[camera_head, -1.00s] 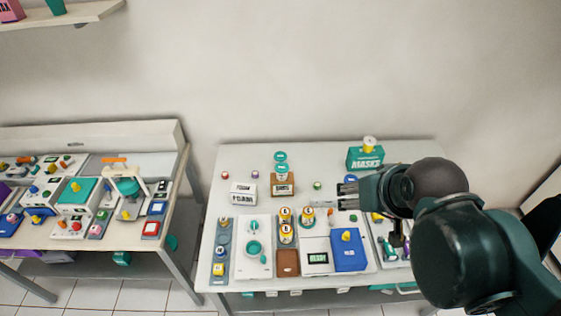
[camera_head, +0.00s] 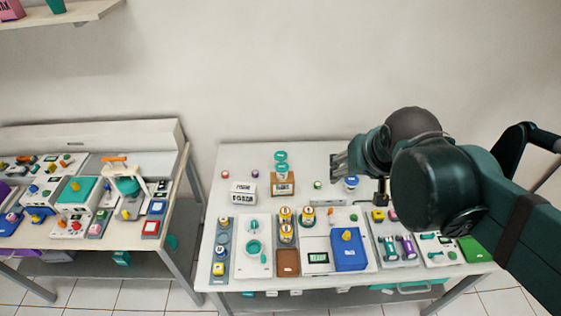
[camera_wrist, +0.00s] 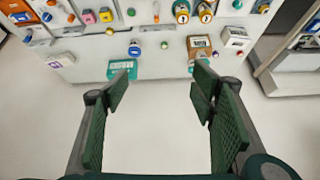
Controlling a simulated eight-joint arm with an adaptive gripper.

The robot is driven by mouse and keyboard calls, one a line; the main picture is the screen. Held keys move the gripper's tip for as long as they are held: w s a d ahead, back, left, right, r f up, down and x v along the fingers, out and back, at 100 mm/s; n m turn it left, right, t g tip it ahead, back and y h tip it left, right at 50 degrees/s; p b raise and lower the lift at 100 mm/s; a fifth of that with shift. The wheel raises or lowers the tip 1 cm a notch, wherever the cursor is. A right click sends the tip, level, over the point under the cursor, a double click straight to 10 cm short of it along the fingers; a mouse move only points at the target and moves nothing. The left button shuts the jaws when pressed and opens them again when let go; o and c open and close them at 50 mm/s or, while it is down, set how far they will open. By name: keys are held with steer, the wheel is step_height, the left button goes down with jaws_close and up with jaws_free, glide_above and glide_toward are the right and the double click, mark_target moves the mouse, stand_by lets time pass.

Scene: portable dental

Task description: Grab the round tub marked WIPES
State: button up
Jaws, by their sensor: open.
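A round white tub with blue on it (camera_head: 351,183) stands on the right-hand table, just in front of my gripper. It also shows in the wrist view (camera_wrist: 134,48), beyond the left fingertip. Its lettering is too small to read, so I cannot confirm that it says WIPES. My gripper (camera_head: 339,163) is open and empty over the back of the table. In the wrist view, its fingers (camera_wrist: 161,82) are wide apart with bare pale surface between them. The tub is outside the fingers.
A green box (camera_wrist: 122,69) stands near the left fingertip. A brown box (camera_wrist: 199,46) is beyond the right fingertip, with a white box (camera_wrist: 235,38) beside it. Yellow-topped containers (camera_head: 308,216) and a blue tray (camera_head: 348,252) crowd the table's front.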

steer(key=w+a+f+m+g, duration=0.1)
steer(key=w+a+m, duration=0.15)
steer(key=w, duration=1.05)
steer(key=m+g+h+b, duration=0.2)
steer(key=m+h+b, duration=0.1)
steer(key=m, duration=0.1)
glide_above(281, 155)
steer(key=s+a, duration=0.1)
steer(key=s, duration=0.2)
steer(key=f, duration=2.8)
steer(key=shift+w+a, duration=0.1)
steer(key=shift+w, duration=0.15)
steer(key=shift+w+a+f, duration=0.15)
steer(key=shift+w+f, duration=0.05)
steer(key=shift+f, duration=0.3)
steer(key=shift+f, duration=0.1)
steer(key=shift+x, duration=1.25)
